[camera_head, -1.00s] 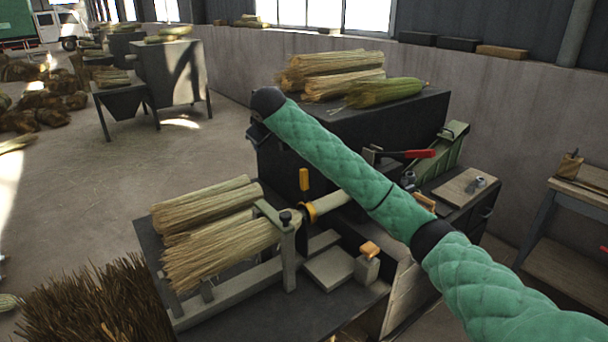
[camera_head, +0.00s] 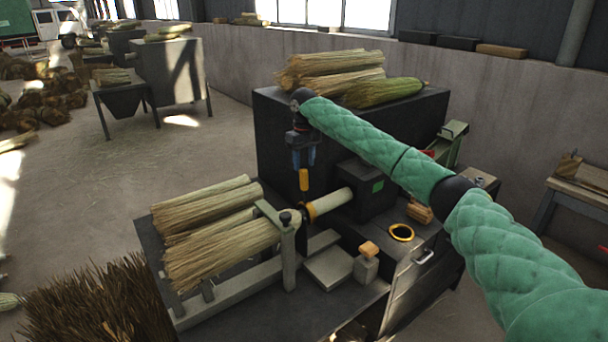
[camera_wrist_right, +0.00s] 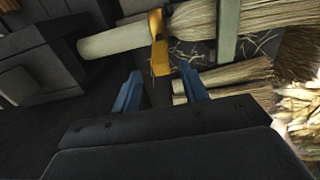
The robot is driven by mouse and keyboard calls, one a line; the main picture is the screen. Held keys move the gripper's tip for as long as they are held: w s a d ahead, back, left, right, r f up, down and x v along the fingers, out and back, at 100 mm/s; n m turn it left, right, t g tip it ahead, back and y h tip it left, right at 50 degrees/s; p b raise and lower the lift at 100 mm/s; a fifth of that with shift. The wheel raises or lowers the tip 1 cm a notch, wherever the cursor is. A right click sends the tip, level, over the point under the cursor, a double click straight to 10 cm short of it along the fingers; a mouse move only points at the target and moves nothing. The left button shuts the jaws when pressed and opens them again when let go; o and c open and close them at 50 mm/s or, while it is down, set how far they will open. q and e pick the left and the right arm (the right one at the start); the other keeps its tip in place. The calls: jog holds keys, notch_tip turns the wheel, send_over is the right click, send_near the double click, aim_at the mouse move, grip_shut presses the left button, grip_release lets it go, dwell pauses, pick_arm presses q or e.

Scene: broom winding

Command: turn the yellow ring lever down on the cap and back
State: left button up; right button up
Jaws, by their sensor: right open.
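The yellow ring lever (camera_head: 304,180) stands upright, its ring (camera_head: 310,212) around the end of a pale cylinder (camera_head: 332,202) beside the broom straw. I cannot clearly make out the cap at the ring. My right gripper (camera_head: 303,167) points down from above, its blue fingers open just over the lever's top. In the right wrist view the lever (camera_wrist_right: 158,45) appears between the two blue fingertips (camera_wrist_right: 160,72), near their ends. I see no contact, and both fingers look empty. My left gripper is not in view.
Straw bundles (camera_head: 215,235) lie left of the ring in a grey frame with an upright post (camera_head: 288,258). A dark machine housing (camera_head: 275,125) stands behind my gripper, with more straw on top. A small block with an orange top (camera_head: 369,249) sits front right.

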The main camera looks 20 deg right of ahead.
aim_at(304, 170)
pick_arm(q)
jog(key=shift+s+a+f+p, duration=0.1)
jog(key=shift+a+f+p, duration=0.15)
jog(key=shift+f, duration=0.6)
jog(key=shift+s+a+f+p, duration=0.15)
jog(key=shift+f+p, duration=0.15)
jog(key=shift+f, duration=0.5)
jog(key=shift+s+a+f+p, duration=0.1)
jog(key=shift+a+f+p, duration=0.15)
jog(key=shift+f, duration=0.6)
pick_arm(e)
jog(key=shift+f, duration=2.85)
grip_shut()
